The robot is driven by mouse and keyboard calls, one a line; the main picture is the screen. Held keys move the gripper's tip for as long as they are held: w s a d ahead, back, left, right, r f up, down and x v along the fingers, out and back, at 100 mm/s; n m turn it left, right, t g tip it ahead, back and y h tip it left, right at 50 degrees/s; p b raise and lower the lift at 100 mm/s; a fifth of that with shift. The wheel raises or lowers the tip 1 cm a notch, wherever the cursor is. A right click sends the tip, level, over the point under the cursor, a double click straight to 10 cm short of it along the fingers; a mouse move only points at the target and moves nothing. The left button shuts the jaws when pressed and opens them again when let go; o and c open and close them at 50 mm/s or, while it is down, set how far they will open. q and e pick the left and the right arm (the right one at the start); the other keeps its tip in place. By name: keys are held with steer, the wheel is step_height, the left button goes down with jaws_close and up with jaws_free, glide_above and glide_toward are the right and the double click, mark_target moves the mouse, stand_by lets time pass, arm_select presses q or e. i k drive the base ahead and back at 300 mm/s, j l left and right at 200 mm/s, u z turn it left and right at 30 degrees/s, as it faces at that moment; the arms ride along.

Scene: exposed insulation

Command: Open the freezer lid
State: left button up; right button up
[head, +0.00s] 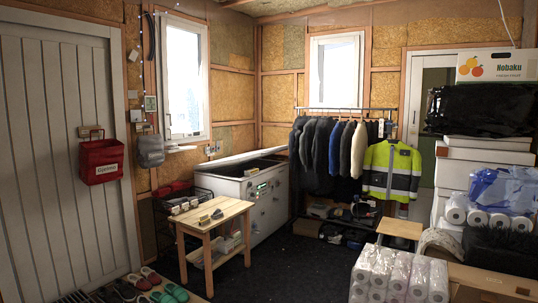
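The freezer (270,205) is a white chest standing against the back-left wall, in the middle distance. Small lit controls show on its front. Its top shows a dark area (248,168) with a white strip (245,157) along the far side; I cannot tell from here how the lid stands. The wooden table hides the lower left part of its front. Neither of my grippers shows in the head view.
A small wooden table (212,216) with small items stands before the freezer. A clothes rack (340,150) stands right of it. Wrapped rolls (398,272) and stacked boxes fill the right. Shoes (150,285) lie front left. Dark floor (280,270) is clear in the middle.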

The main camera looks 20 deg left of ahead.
mark_target(247, 156)
steer(key=i+j+u, duration=0.3)
steer(key=j+u, duration=0.15)
steer(key=i+j+u, duration=0.6)
steer(key=i+u, duration=0.3)
steer(key=i+z, duration=0.2)
steer(key=i, duration=0.25)
steer(key=i+j+z, duration=0.2)
steer(key=i, duration=0.25)
steer(key=i+l+z, duration=0.2)
steer(key=i+z, duration=0.6)
steer(key=i, duration=0.25)
steer(key=i+j+z, duration=0.1)
steer(key=i+z, duration=0.3)
steer(key=i, duration=0.15)
steer(key=i+z, duration=0.1)
steer(key=i, duration=1.8)
